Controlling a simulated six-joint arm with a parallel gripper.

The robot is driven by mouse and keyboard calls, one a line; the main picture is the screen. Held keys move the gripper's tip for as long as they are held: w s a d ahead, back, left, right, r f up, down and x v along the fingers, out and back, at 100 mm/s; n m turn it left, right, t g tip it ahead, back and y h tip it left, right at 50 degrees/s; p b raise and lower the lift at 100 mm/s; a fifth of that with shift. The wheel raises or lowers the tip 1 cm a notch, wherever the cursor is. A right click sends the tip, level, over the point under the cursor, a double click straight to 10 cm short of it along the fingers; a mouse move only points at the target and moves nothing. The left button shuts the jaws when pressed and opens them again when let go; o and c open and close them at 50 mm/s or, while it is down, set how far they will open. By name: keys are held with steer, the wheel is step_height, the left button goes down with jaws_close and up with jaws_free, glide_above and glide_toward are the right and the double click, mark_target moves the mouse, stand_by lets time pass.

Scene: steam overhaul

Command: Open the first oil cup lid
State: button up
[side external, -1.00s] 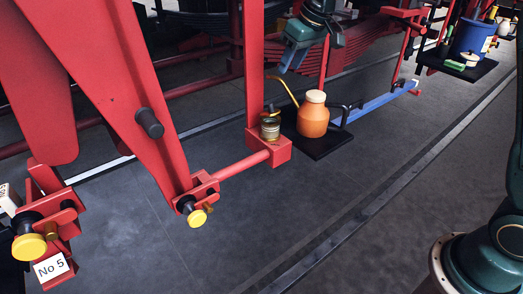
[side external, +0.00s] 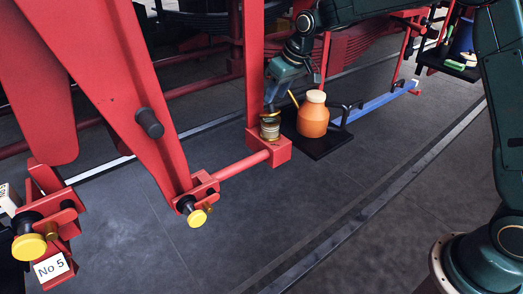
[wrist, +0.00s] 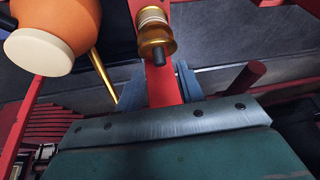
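The oil cup (side external: 269,129) sits on a red bracket beside the orange oil can, pale-ringed with brass. In the wrist view, its brass lid (wrist: 153,35) has a dark knob (wrist: 157,54) pointing toward my gripper, and the lid looks seated on the cup. My gripper (side external: 273,96) is pointed down, directly above the cup in the side view, hiding the lid's top there. In the wrist view my gripper (wrist: 160,84) has its two blue-grey fingers apart, with nothing held between them. The knob lies just beyond the fingertips; whether they touch it cannot be told.
An orange oil can (side external: 313,118) with a pale cap and brass spout stands on a black tray (side external: 318,151) close right of the cup. A red upright (side external: 254,60) rises just behind the cup. A red rod (side external: 240,166) runs lower left. Open floor lies in front.

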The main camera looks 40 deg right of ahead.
steer(key=shift+x, duration=1.95)
jaws_close()
